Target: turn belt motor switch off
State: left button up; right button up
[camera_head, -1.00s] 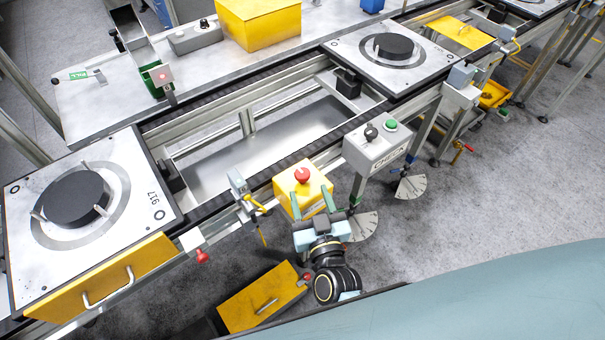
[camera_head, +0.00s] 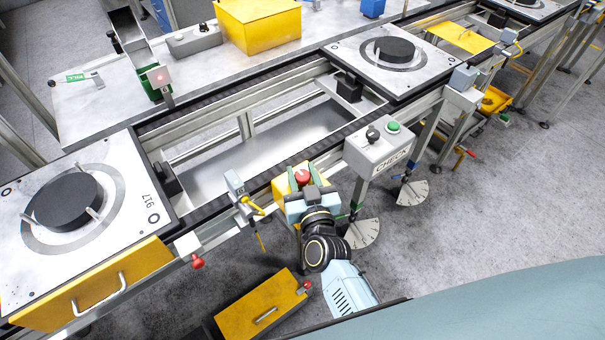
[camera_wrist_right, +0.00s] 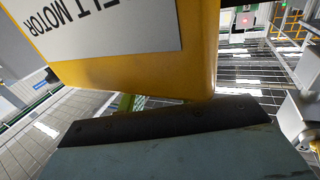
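The belt motor switch is a yellow box (camera_head: 284,195) with a red mushroom button (camera_head: 302,176) on top, fixed at the near side of the conveyor. My right gripper (camera_head: 303,175) is at this box, its two green fingers apart on either side of the red button. I cannot tell whether the fingers touch it. In the right wrist view the yellow box (camera_wrist_right: 195,60) fills the upper part, close to the gripper, with an upside-down label (camera_wrist_right: 110,25) partly reading "LT MOTOR". A bit of one green finger shows below it; the button is hidden there. My left gripper is out of view.
A grey CHECK box (camera_head: 377,150) with a black knob and a green button stands just right of the switch. A sensor with a yellow clamp (camera_head: 248,203) is at its left. A yellow drawer box (camera_head: 262,306) lies below. Pallets (camera_head: 32,267) sit on the conveyor.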

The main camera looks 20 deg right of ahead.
jog(key=c, duration=0.4)
jog(key=shift+o, duration=0.2)
